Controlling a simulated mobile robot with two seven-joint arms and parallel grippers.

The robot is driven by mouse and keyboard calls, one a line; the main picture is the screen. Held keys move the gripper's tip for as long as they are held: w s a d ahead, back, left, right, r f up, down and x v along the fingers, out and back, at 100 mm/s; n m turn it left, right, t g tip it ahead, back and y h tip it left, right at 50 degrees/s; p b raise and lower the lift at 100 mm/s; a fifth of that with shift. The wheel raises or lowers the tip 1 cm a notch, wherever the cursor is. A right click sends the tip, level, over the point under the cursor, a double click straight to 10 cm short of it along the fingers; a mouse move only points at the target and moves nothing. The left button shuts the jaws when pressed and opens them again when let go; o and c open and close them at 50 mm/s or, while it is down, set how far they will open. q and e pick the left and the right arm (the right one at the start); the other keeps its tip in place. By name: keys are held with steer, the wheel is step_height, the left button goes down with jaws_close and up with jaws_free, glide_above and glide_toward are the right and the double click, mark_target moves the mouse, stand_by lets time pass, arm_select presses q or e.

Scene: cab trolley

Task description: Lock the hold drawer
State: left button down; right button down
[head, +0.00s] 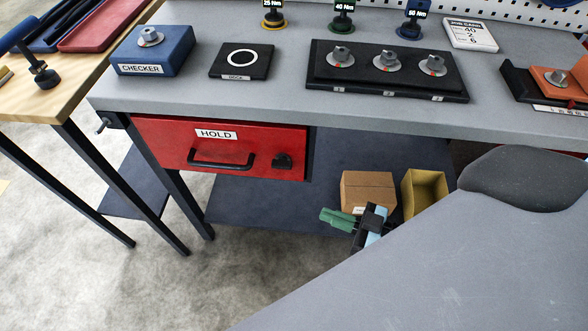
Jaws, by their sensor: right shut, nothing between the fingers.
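The red hold drawer (170,146) hangs under the grey bench top and looks pushed in. Its white label reads HOLD. A black bar handle (222,164) is on its front, with a small black lock knob (283,161) to the right of the handle; its turn position is too small to tell. My right gripper (338,217), with green fingers and a black and light blue body, is below and right of the drawer, apart from it. Its fingers are together and empty, pointing left. My left gripper is not in view.
On the bench (240,103) stand a blue checker box (153,52), a black dock pad (241,61) and a black tray (390,85) with three metal pieces. A cardboard box (367,190) and an open tan bin (423,190) stand below. The space before the drawer is clear.

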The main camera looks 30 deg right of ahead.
steer(key=w+d+r+n+g+y+b, duration=0.1)
steer(key=w+d+r+n+y+b, duration=0.4)
steer(key=w+d+r+y+b, duration=0.1)
steer(key=shift+w+d+r+g+y+b, duration=0.25)
steer(key=shift+w+y+b, duration=0.35)
steer(key=shift+b, duration=0.65)
steer(key=shift+a+f, duration=0.1)
step_height(320, 180, up, 3)
glide_above(299, 163)
steer(key=s+a, duration=0.1)
steer(key=s, duration=0.1)
steer(key=shift+w+b, duration=0.2)
steer(key=shift+b, duration=0.25)
step_height(299, 163, down, 3)
steer(key=shift+r+b, duration=0.1)
steer(key=shift+b, duration=0.4)
steer(key=shift+f, duration=0.45)
